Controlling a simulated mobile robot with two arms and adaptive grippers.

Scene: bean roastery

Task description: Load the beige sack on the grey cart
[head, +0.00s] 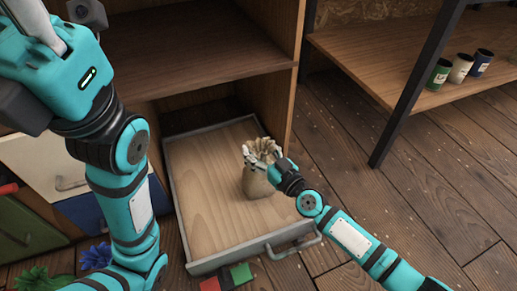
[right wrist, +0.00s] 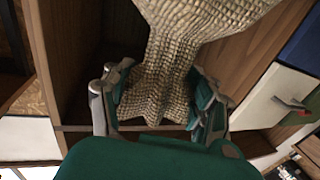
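The beige sack (head: 258,184) is upright over the bare floor of an open wooden drawer. Whether its base touches the drawer floor I cannot tell. My right gripper (head: 262,153) is at the sack's gathered top. In the right wrist view, its fingers (right wrist: 160,95) press on both sides of the woven sack (right wrist: 165,60). My left gripper (head: 38,35) is partly visible at the top left, with its fingertips cut off and no sack near it. I cannot make out a grey cart in either view.
The pulled-out drawer (head: 190,205) has a grey rim and front handle (head: 293,246). A wooden cabinet (head: 195,45) stands behind it. The floor right of the drawer looks clear.

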